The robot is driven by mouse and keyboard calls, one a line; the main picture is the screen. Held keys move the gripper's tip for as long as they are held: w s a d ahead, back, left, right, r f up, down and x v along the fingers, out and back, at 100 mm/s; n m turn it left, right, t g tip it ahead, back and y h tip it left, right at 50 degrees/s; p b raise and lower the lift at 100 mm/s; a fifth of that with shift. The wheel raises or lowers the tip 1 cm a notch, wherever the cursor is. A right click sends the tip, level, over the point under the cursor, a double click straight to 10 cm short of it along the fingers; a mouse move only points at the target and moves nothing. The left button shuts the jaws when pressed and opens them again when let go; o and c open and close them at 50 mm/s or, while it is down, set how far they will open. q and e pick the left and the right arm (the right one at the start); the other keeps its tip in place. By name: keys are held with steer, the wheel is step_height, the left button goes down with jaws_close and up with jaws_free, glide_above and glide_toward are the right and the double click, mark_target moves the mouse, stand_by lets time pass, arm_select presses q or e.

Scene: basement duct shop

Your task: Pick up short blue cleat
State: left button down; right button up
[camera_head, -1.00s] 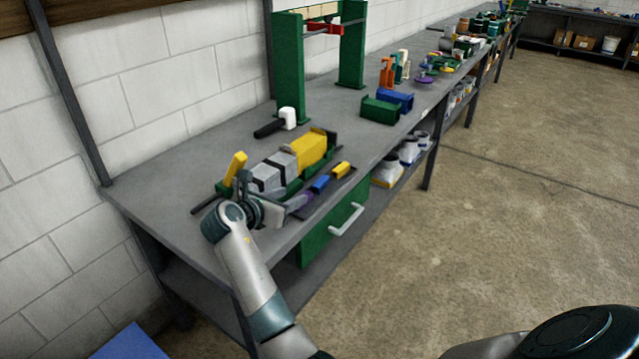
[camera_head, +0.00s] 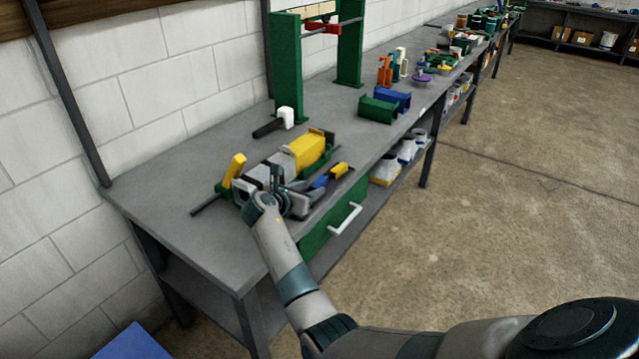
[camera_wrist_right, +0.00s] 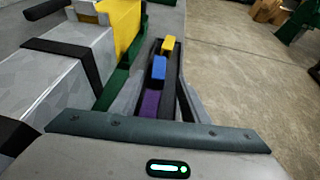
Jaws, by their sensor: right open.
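The short blue cleat (camera_head: 320,182) lies in a narrow dark tray (camera_wrist_right: 176,47) along the front of the bench. In the right wrist view the blue cleat (camera_wrist_right: 159,68) sits between a yellow cleat (camera_wrist_right: 168,44) farther off and a purple cleat (camera_wrist_right: 150,103) nearer. My right gripper (camera_head: 303,196) is open and empty, just to the near left of the blue cleat over the tray. My arm hides the purple cleat in the head view. My left gripper is not in view.
A grey and yellow duct piece (camera_head: 308,149) in a green holder lies right beside the tray, on the wall side. A green drawer with a pale handle (camera_head: 345,219) hangs below the bench edge. Green and blue blocks (camera_head: 378,108) stand farther along.

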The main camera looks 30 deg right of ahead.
mark_target(319, 182)
steer(key=shift+w+d, duration=0.1)
steer(key=shift+d, duration=0.05)
steer(key=shift+w+d+f+p, duration=0.1)
steer(key=shift+w+d+p, duration=0.1)
steer(key=shift+w+d, duration=0.25)
steer(key=shift+w+d+f+p, duration=0.1)
steer(key=shift+w+d+p, duration=0.15)
steer(key=shift+d, duration=0.4)
steer(key=shift+w+d+f+p, duration=0.1)
steer(key=shift+w+d+p, duration=0.1)
steer(key=shift+w+d, duration=0.25)
steer(key=shift+w+d+f, duration=0.15)
steer(key=shift+d+f, duration=0.2)
steer(key=shift+d, duration=0.3)
jaws_close()
